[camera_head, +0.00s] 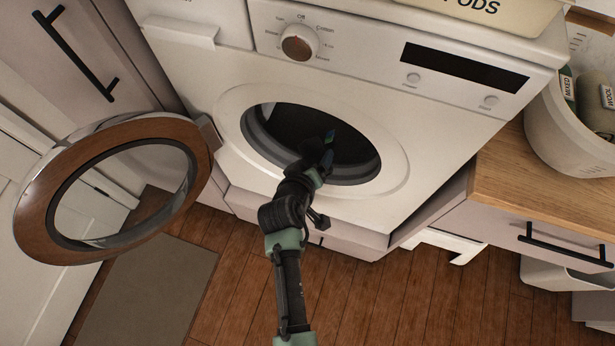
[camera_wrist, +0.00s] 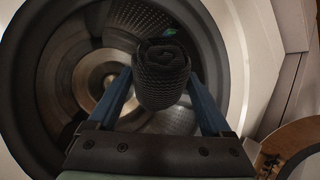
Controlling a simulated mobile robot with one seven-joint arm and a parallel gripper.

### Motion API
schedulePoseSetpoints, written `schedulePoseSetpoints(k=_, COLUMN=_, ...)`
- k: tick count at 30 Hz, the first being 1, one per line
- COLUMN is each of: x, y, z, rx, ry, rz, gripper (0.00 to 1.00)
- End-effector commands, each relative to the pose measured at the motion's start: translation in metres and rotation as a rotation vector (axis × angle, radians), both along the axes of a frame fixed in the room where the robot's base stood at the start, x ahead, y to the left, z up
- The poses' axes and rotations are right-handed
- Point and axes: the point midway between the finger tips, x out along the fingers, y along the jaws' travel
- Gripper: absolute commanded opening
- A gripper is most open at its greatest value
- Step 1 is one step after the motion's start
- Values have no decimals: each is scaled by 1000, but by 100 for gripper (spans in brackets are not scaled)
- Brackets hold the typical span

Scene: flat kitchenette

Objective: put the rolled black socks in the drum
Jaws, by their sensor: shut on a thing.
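The rolled black socks (camera_wrist: 162,75) are a dark knitted roll in the wrist view, held between the two blue fingers of my gripper (camera_wrist: 163,95). My gripper is shut on them. The drum (camera_wrist: 105,75) shows behind the roll as a metal interior with a round centre. In the head view my gripper (camera_head: 328,142) reaches into the opening of the washing machine (camera_head: 230,90). The socks cannot be made out there against the dark opening. A small teal patch shows behind the roll in the wrist view; I cannot tell what it is.
The round door (camera_head: 118,125) stands open to the left. The grey rubber rim (camera_head: 262,143) surrounds the opening. A wooden counter (camera_head: 540,185) with a white basket (camera_head: 555,130) of bottles or rolls is at the right. A grey mat (camera_head: 150,290) lies on the floor.

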Motion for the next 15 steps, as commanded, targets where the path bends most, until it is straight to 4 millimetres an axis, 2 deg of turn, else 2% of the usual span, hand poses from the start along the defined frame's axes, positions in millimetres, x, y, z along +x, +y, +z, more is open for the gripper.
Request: schedulePoseSetpoints(k=15, x=69, y=-23, z=-18, rx=1, ry=-3, rz=-1, gripper=30)
